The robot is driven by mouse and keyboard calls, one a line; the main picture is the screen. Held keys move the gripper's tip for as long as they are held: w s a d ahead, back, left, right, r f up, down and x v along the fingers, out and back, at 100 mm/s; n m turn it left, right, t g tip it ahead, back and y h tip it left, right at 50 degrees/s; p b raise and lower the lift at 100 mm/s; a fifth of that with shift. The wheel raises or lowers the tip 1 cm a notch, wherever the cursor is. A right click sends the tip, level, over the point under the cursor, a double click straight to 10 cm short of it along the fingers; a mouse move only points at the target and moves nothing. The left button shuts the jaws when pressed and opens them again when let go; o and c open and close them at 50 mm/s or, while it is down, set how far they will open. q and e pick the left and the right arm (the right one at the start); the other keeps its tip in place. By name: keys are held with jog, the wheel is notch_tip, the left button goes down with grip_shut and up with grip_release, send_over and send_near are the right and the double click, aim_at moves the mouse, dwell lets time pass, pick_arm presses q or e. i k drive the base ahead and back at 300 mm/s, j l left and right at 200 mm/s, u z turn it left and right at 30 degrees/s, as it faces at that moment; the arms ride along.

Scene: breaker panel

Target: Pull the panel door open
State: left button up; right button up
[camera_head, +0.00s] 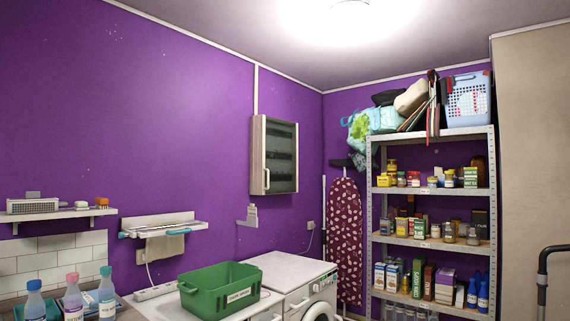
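The breaker panel (257,156) is a pale, box-like cabinet fixed high on the purple wall, a little left of the picture's centre. Its door (283,157) has a dark, see-through-looking front in a light frame, with rows faintly visible behind it. The door looks shut. A small upright handle (267,180) sits at the lower left of the door. Neither of my grippers is in view.
Below the panel stand white machines (290,269) and a green crate (220,290). Bottles (73,297) stand at lower left. An ironing board (344,235) and a loaded metal shelf (432,244) stand right. The wall around the panel is mostly clear.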

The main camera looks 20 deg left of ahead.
aim_at(280, 137)
jog(key=i+l, duration=0.1)
jog(key=i, duration=2.3)
jog(key=i+u, duration=0.45)
jog(key=i+l+u, duration=0.25)
jog(key=i+u, duration=0.2)
jog(key=i, duration=0.1)
